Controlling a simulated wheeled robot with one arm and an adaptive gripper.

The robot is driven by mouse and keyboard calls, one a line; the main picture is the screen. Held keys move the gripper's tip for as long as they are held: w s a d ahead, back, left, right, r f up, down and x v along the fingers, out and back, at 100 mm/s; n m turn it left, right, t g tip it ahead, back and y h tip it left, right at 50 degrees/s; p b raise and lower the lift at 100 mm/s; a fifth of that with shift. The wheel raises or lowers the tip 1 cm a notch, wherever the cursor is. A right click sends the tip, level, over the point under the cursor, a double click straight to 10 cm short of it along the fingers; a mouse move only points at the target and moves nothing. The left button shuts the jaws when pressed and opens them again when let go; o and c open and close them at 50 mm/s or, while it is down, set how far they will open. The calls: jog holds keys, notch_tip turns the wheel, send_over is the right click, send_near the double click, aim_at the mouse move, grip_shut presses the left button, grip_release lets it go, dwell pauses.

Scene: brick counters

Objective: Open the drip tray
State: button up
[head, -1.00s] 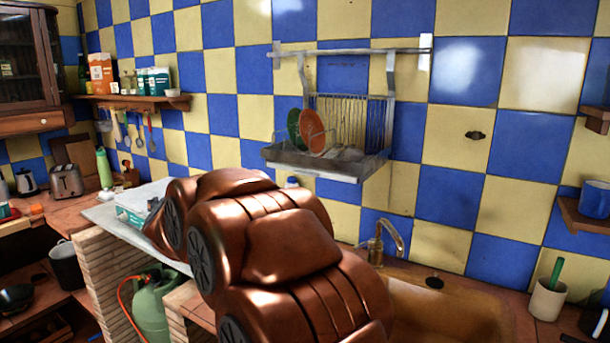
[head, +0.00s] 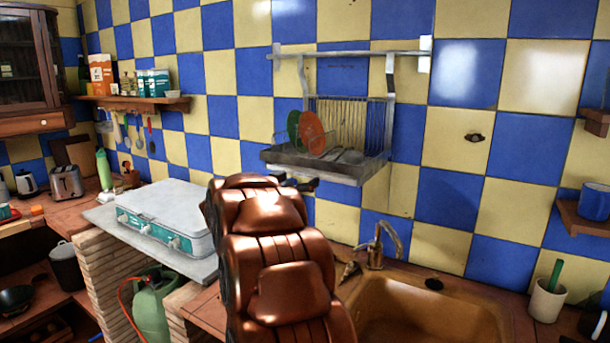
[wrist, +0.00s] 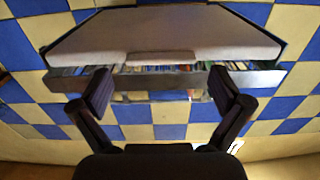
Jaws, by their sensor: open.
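The drip tray (head: 345,172) is the shallow grey metal tray under the wall-mounted dish rack (head: 378,115). In the wrist view, a grey strip of the rack and tray unit (wrist: 165,82) runs across, with a pale flat panel (wrist: 160,35) above it and a narrow gap between. Which edge belongs to the sliding tray is hard to tell. My gripper (wrist: 161,92) is open and empty, its two dark fingers spread apart in front of the strip. In the head view, my gripper (head: 302,183) shows as a small dark shape by the tray's lower front edge, mostly hidden by my arm.
A green plate (head: 293,128) and an orange plate (head: 313,133) stand in the rack. Below are a sink (head: 420,315) with a tap (head: 382,245) and, to the left, a white stove (head: 165,215). The tiled wall right of the rack is mostly clear.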

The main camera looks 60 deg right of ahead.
aim_at(304, 175)
jog(key=shift+w+d, duration=0.1)
jog(key=shift+d, duration=1.65)
jog(key=shift+a, duration=0.1)
jog(key=c, duration=1.5)
jog(key=shift+p, duration=0.3)
jog(key=shift+c, duration=0.2)
